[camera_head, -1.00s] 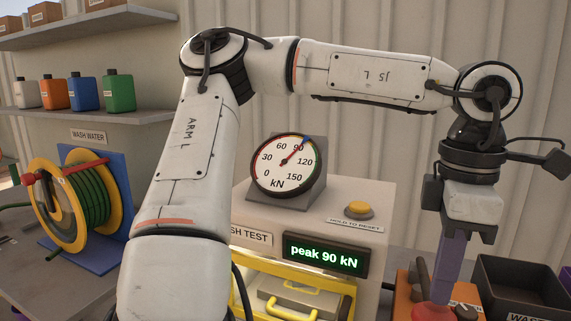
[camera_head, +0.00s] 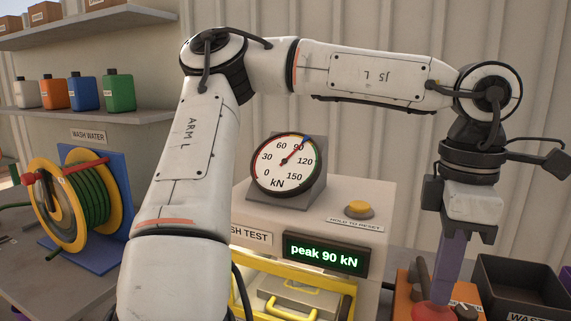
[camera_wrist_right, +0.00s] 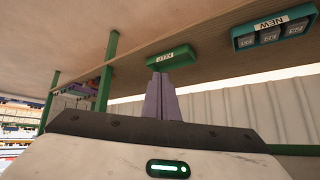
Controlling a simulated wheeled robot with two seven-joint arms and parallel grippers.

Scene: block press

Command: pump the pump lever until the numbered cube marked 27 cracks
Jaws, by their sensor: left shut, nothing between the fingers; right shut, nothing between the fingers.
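My left gripper (camera_head: 442,292) points down at the right of the head view, its purple fingers shut and empty. Its tips meet a red rounded part (camera_head: 432,312) at the bottom edge; whether this is the pump lever's end, I cannot tell. The press's gauge (camera_head: 288,165) has its needle near 90, and the display (camera_head: 326,255) reads "peak 90 kN". The cube marked 27 is not visible; the yellow guard (camera_head: 310,282) and the frame edge cut off the press chamber. My right gripper (camera_wrist_right: 162,98) shows shut and empty in the right wrist view.
A yellow "hold to reset" button (camera_head: 359,209) sits on the press. An orange box (camera_head: 405,292) with knobs and a dark bin (camera_head: 520,290) stand at the right. The right wrist view shows a green "KEEP" tray (camera_wrist_right: 173,57) and a "NEW" tray (camera_wrist_right: 244,42) holding cubes.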

